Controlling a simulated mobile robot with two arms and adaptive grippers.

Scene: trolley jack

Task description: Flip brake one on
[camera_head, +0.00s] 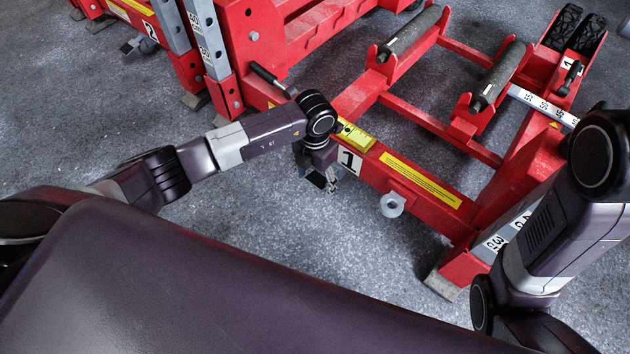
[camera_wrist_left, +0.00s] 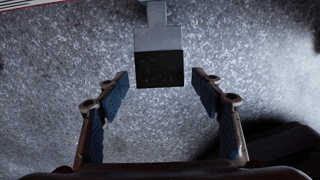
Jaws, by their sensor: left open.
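The red trolley jack (camera_head: 480,220) bears a number 1 plate (camera_head: 348,160) on its front beam. My left gripper (camera_head: 328,183) is just below and left of this plate, pointing down. In the left wrist view its two fingers (camera_wrist_left: 160,82) are open and apart. A grey lever with a black square pad, which looks like brake one (camera_wrist_left: 158,67), lies between and just beyond the fingertips, with a gap on each side. In the head view the gripper mostly hides this lever. My right arm is at the right edge; its gripper is not visible.
A second red unit with a number 2 plate (camera_head: 149,32) stands at the upper left, with a similar pedal (camera_head: 140,45). A round grey eye (camera_head: 392,205) sticks out from the front beam. A black handle (camera_head: 270,80) slants near my left wrist. The grey floor (camera_head: 300,240) in front is clear.

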